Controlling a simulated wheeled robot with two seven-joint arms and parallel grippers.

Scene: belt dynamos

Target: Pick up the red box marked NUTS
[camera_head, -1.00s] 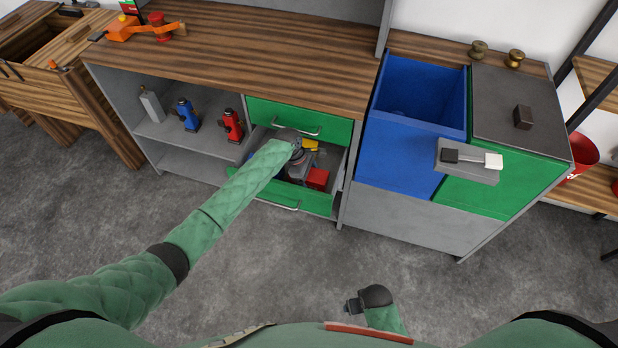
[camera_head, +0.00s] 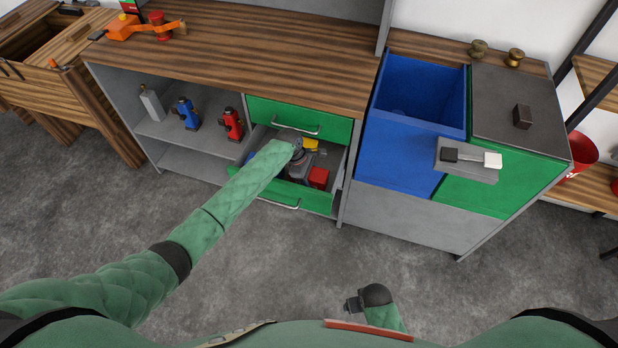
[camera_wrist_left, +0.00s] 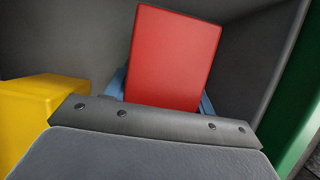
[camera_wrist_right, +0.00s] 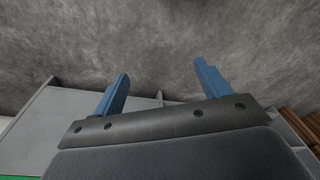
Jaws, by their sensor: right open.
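A red box (camera_head: 319,178) is in the open lower green-fronted drawer (camera_head: 296,197), at the drawer's front right. In the left wrist view the red box (camera_wrist_left: 172,58) fills the space between the blue fingers of my left gripper (camera_wrist_left: 163,100), which show at its two sides. Whether the fingers press on it cannot be told. No marking is readable on its visible faces. In the head view my left gripper (camera_head: 301,171) reaches down into the drawer. My right gripper (camera_wrist_right: 160,85) is open and empty, with grey floor beyond its fingers.
A yellow box (camera_wrist_left: 30,110) lies left of the red one in the left wrist view. The drawer's grey walls are close around. A closed green drawer (camera_head: 300,121) is above. A blue bin (camera_head: 418,95) stands to the right. Open floor lies in front.

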